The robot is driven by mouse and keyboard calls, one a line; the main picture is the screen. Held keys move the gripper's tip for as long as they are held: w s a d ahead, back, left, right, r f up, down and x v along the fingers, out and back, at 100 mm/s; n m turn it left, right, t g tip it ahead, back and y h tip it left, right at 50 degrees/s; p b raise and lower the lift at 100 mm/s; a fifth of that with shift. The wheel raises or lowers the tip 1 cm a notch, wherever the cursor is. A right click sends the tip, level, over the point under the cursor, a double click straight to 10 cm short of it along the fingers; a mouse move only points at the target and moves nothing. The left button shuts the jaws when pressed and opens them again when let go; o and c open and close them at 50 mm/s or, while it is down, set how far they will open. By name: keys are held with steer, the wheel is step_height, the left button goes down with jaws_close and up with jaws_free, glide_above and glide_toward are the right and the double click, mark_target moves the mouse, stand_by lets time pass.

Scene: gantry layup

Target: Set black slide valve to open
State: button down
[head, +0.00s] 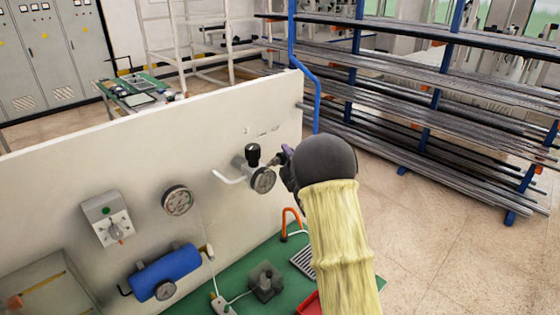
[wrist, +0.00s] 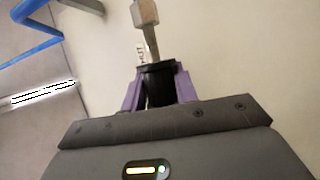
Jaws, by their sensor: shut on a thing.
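The black slide valve (wrist: 158,72) shows in the wrist view as a short black sleeve on a metal pipe stub, with a brass-coloured block at the pipe's upper end. My gripper (wrist: 158,92) has its purple fingers on both sides of the sleeve and is shut on it. In the head view my gripper (head: 287,158) is at the right part of the white panel, just right of the regulator with its black knob (head: 253,154) and gauge (head: 263,180). My arm hides most of the valve there.
The white panel (head: 120,160) also carries a switch box (head: 107,218), another round gauge (head: 178,200) and a blue tank (head: 166,270). A green surface (head: 250,252) lies below it. A rack of metal bars (head: 420,110) stands behind at right; floor between is clear.

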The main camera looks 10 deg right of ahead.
steer(key=shift+a+f, duration=0.2)
steer(key=c, duration=1.3)
jaws_free()
steer(key=shift+s, duration=0.1)
steer(key=shift+o, duration=1.1)
steer(key=shift+s+a+r, duration=0.1)
steer(key=shift+a+r, duration=0.05)
steer(key=shift+d, duration=0.2)
steer(key=b+v, duration=0.8)
steer(key=v, duration=0.9)
steer(key=shift+s, duration=0.15)
